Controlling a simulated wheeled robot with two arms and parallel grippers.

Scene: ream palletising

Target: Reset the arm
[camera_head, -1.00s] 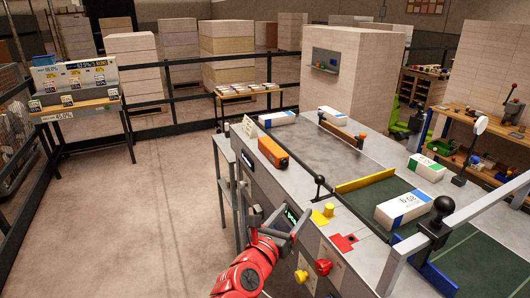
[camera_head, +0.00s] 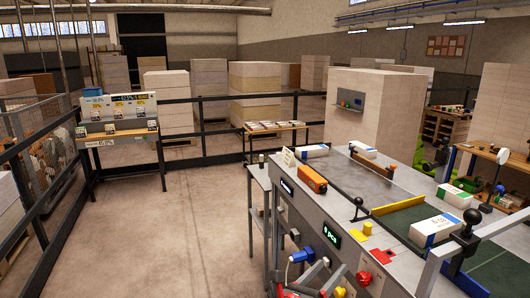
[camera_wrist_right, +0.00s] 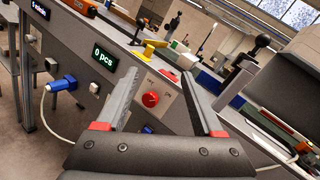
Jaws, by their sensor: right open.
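My right gripper (camera_wrist_right: 163,108) is open and empty in the right wrist view, its two grey fingers with red bases spread apart. It faces the front panel of the grey machine, and a red knob (camera_wrist_right: 150,99) shows between the fingers, beyond them. In the head view the right gripper (camera_head: 305,279) is low at the bottom edge, in front of the machine panel (camera_head: 313,238), left of the red knob (camera_head: 364,278) there. My left gripper is not in view.
White reams (camera_head: 436,229) lie on the machine top, beside a yellow bar (camera_head: 398,207) and an orange box (camera_head: 312,179). A blue plug (camera_head: 302,255) sticks out of the panel. Open floor (camera_head: 190,220) lies left, bounded by a dark railing (camera_head: 205,129).

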